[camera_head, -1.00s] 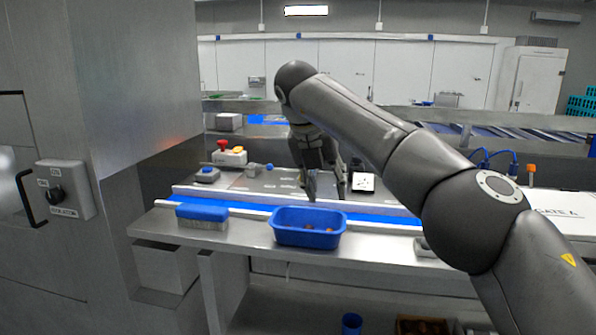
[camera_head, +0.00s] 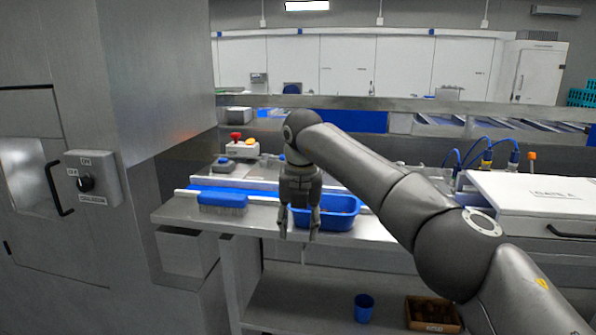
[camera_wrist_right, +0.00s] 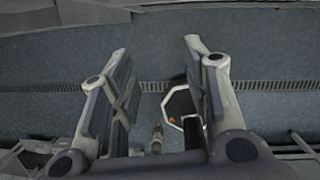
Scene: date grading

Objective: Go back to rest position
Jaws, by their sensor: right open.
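My right gripper (camera_head: 299,222) hangs pointing down in front of the bench's front edge in the head view. It is open, and nothing is between its fingers. In the right wrist view its two fingers (camera_wrist_right: 160,85) stand wide apart over the grey floor (camera_wrist_right: 60,65). The blue tray (camera_head: 343,219) sits on the bench behind the gripper, partly hidden by it. My left gripper is not in view.
A blue brush (camera_head: 218,198) lies left of the tray on the bench (camera_head: 175,213). Below, a blue cup (camera_head: 364,308) and a brown box (camera_head: 432,325) stand on a low shelf. A white machine (camera_head: 540,200) is at the right, a steel cabinet (camera_head: 150,80) at the left.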

